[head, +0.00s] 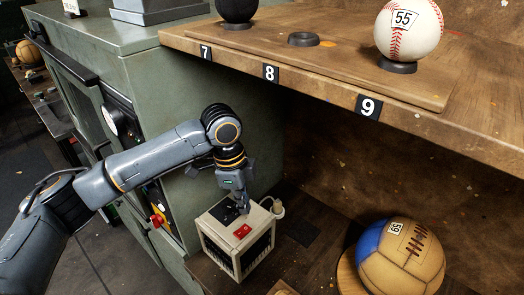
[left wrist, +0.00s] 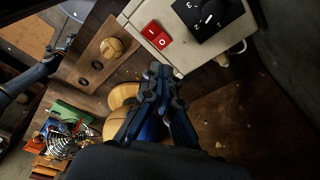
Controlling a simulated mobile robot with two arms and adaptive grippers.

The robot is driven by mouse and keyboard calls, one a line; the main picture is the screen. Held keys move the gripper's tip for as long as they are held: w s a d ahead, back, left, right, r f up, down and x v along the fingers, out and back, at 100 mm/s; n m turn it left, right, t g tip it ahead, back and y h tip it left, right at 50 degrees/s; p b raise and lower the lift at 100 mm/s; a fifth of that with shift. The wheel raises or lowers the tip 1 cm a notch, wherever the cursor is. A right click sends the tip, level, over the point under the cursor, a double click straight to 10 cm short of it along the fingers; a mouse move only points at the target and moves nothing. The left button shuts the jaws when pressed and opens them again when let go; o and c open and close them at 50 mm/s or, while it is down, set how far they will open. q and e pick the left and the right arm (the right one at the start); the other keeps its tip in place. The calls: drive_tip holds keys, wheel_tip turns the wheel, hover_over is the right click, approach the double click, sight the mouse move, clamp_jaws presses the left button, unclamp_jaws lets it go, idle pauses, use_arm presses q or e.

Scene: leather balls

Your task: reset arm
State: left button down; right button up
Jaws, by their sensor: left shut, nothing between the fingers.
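My left arm comes in from the left in the head view, and its gripper (head: 243,204) points down over the cream box with a red switch (head: 215,243). In the left wrist view my left gripper (left wrist: 160,72) is shut with nothing in it, beside the box's edge. The red switch (left wrist: 156,35) and a black dial (left wrist: 207,17) on the box lie just beyond the fingertips. I cannot tell whether the fingers touch the box.
A wooden shelf (head: 470,112) with labels 7, 8 and 9 overhangs at the right, bearing a white ball (head: 408,30). A tan and blue ball (head: 405,262) sits below it. A green cabinet (head: 150,75) stands behind my arm. Clutter (left wrist: 62,135) shows lower left in the wrist view.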

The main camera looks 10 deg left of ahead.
use_arm(q)
drive_tip(key=s+d+f+n+t+h, duration=0.25)
drive_tip(key=s+d+f+n, duration=0.25)
drive_tip(key=s+d+f, duration=0.45)
drive_tip(key=s+a+f+n+t+y, duration=0.1)
drive_tip(key=s+a+f+n+y, duration=0.15)
drive_tip(key=s+a+n, duration=0.5)
drive_tip(key=s+a+f+n+y, duration=0.2)
drive_tip(key=s+a+f+n, duration=0.25)
drive_tip(key=s+a, duration=0.55)
wheel_tip(320, 180, down, 32)
drive_tip(key=a+f+g+b, duration=0.1)
drive_tip(key=a+b, duration=0.1)
drive_tip(key=b, duration=0.4)
drive_tip(key=s+a+f+g+b, duration=0.1)
drive_tip(key=s+f+b, duration=0.3)
drive_tip(key=s+f, duration=1.2)
wheel_tip(320, 180, down, 3)
drive_tip(key=shift+a+f+m, duration=0.1)
drive_tip(key=shift+a+m, duration=0.2)
drive_tip(key=shift+a, duration=0.6)
drive_tip(key=shift+s, duration=0.1)
